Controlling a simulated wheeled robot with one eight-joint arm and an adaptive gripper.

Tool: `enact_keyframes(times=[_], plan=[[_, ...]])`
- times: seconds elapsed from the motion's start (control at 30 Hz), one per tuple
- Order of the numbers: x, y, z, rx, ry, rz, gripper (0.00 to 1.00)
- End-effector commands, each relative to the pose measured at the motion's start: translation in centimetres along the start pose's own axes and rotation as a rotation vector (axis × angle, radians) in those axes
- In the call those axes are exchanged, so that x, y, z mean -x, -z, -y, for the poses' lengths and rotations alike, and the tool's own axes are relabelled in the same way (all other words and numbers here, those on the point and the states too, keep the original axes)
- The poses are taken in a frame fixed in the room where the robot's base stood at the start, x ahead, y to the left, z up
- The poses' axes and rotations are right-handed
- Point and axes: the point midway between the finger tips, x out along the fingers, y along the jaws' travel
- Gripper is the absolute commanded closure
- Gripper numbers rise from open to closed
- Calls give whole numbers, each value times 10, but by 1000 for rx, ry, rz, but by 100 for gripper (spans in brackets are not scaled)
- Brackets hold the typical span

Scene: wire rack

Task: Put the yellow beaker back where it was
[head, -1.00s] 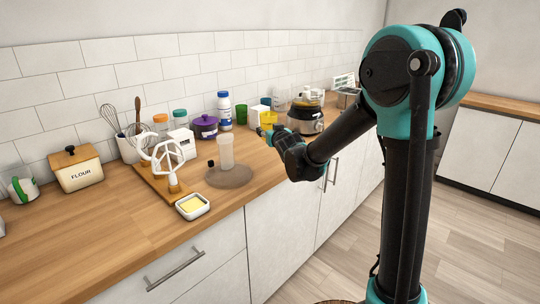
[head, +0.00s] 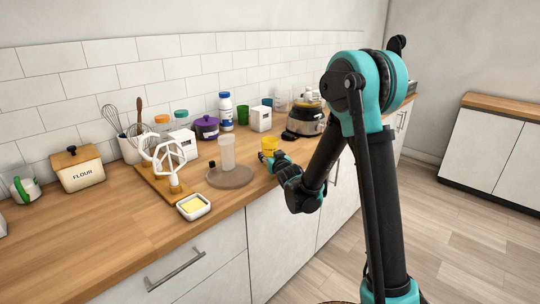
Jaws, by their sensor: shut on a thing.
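The yellow beaker (head: 269,145) is small and upright, near the counter's front edge, right of the round brown board. My gripper (head: 268,157) is shut on it from the front; the fingers hide its lower part. I cannot tell whether its base touches the counter or hangs just above it. A green cup (head: 243,115) and a blue cup (head: 267,102) stand further back on the counter.
A clear cylinder (head: 227,153) stands on the round brown board (head: 231,176), left of my gripper. A white box (head: 261,119), a purple pot (head: 206,127) and a blender-like appliance (head: 304,122) stand behind. My arm covers part of the right-hand counter.

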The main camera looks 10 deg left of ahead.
Motion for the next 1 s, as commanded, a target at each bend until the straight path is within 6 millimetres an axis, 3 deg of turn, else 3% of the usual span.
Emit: enact_keyframes(times=[0.2, 0.23, 0.4, 0.77, 1.0], plan=[[0, -2, 0, 0, 0, 0, 83], [0, -3, 0, 0, 0, 0, 46], [0, -2, 0, 0, 0, 0, 26], [0, 1, 0, 0, 0, 0, 26], [37, 1, 0, 1, 0, 0, 26]])
